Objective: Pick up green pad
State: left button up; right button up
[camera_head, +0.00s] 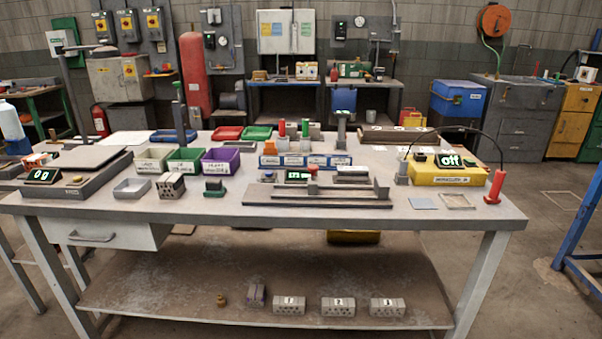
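A small block, dark and green (214,188), stands on the workbench (330,215) left of centre; it may be the green pad, but it is too small to tell for sure. It sits just right of a grey hollow brick (171,187) with holes in its face, and in front of a purple bin (221,161). A green bin (186,161) and a green tray (257,133) are also on the bench. Neither of my grippers is in view.
A dark rail fixture (320,194) lies right of the small block. A grey open tray (132,188) and a scale (75,170) stand to the left. A yellow box with a display (446,170) and a red probe (495,188) stand at the right. The bench's front strip is mostly clear.

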aim_at(214, 188)
jog(key=u, duration=1.65)
jog(key=i, duration=1.65)
jog(key=z, duration=2.7)
